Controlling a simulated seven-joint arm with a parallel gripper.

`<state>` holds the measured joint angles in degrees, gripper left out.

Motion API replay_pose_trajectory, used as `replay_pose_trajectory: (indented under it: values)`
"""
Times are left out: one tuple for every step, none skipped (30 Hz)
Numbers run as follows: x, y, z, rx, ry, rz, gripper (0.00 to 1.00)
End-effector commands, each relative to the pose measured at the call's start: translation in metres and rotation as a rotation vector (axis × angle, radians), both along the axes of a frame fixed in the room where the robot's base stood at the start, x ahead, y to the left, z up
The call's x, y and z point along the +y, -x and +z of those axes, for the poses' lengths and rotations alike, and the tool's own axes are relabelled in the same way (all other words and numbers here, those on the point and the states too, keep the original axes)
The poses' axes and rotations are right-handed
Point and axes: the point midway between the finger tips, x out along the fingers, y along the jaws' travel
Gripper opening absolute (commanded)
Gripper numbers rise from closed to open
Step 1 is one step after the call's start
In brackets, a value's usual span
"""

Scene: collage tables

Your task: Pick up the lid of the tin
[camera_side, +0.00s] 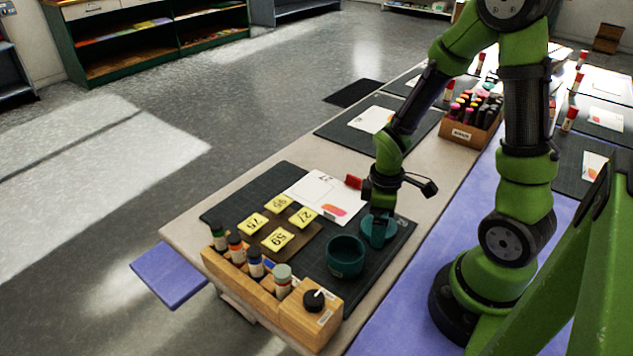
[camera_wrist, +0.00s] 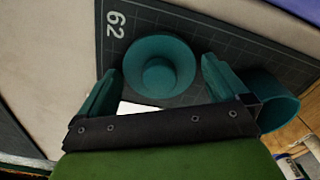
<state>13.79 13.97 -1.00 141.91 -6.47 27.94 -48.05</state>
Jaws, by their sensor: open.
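The teal lid (camera_wrist: 158,70), round with a raised knob in its middle, lies on the dark cutting mat in the wrist view, apart from the tin. My gripper (camera_wrist: 160,84) is open over it, with one finger to each side and nothing visibly held. In the side view, my gripper (camera_side: 379,216) points down at the lid (camera_side: 376,238), which it partly hides. The open teal tin (camera_side: 345,257) stands upright just left of and nearer than the lid; its edge also shows at the right of the wrist view (camera_wrist: 281,113). I cannot tell whether the fingers touch the lid.
A wooden rack (camera_side: 320,318) of paint bottles stands at the mat's front edge. Yellow numbered cards (camera_side: 278,238) on a brown board and a white sheet (camera_side: 322,193) lie left of my gripper. A marker box (camera_side: 470,131) stands farther back. The mat (camera_side: 392,252) is bare right of the tin.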

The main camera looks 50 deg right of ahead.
Motion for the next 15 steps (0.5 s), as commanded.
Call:
replay_pose_trajectory:
  values:
    - [-0.0001,0.0000,0.0002,0.000,0.000,0.000,0.97]
    - [-0.0001,0.0000,0.0002,0.000,0.000,0.000,0.92]
    - [0.0000,-0.0001,0.0003,0.000,0.000,0.001,0.86]
    - [0.0000,-0.0001,0.0003,0.000,0.000,0.001,0.82]
    - [0.0000,-0.0001,0.0003,0.000,0.000,0.001,0.77]
    - [0.0000,-0.0001,0.0003,0.000,0.000,0.001,0.71]
    - [0.0000,-0.0001,0.0004,0.000,0.000,0.001,0.66]
    - [0.0000,-0.0001,0.0004,0.000,0.000,0.001,0.62]
    - [0.0000,-0.0001,0.0004,0.000,0.000,0.001,0.56]
    - [0.0000,-0.0001,0.0004,0.000,0.000,0.001,0.56]
    - [0.0000,-0.0001,0.0004,0.000,0.000,0.001,0.56]
    - [0.0000,-0.0001,0.0005,0.000,0.000,0.001,0.55]
    - [0.0000,-0.0001,0.0005,0.000,0.000,0.001,0.55]
    - [0.0000,-0.0001,0.0005,0.000,0.000,0.001,0.55]
    - [-0.0001,-0.0003,0.0008,-0.001,0.000,0.001,0.55]
